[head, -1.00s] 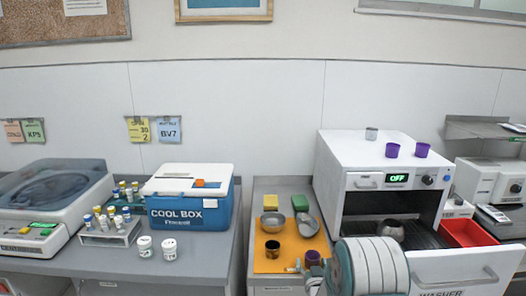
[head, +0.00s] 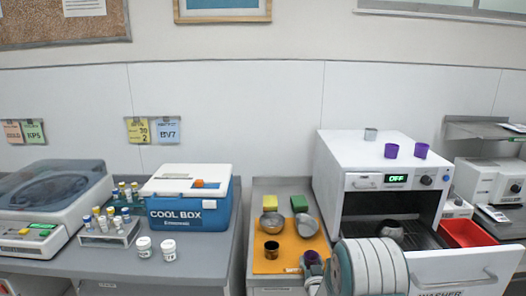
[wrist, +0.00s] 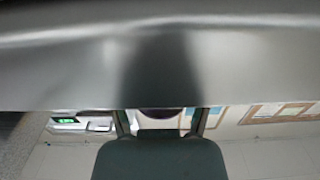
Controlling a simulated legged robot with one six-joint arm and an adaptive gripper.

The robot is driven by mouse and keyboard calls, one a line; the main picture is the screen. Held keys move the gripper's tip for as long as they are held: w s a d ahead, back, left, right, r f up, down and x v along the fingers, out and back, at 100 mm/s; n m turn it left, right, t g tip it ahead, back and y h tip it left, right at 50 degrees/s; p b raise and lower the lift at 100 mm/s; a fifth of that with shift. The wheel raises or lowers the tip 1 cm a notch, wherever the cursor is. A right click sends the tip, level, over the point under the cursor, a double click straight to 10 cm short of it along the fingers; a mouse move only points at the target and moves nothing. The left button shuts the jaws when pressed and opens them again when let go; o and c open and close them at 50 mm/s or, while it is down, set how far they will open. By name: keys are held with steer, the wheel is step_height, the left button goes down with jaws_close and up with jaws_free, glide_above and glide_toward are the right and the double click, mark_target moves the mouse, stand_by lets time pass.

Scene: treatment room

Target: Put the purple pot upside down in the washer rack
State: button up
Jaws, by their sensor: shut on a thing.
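A dark purple pot (head: 312,257) is at the front right corner of the orange mat (head: 268,264), partly hidden behind my arm. My gripper (head: 308,268) is shut on it; the fingers are mostly hidden in the head view. In the wrist view the fingers (wrist: 160,122) stand either side of a dark purple edge (wrist: 160,113). Two other purple pots (head: 391,150) (head: 421,150) stand on top of the white washer (head: 362,160). The washer is open at the front, showing a dark rack (head: 424,234) with a metal pot (head: 391,230) in it.
A red tray (head: 468,233) is right of the rack. A blue cool box (head: 190,212) stands left.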

steer(key=shift+c, duration=0.4)
steer(key=shift+r, duration=3.8)
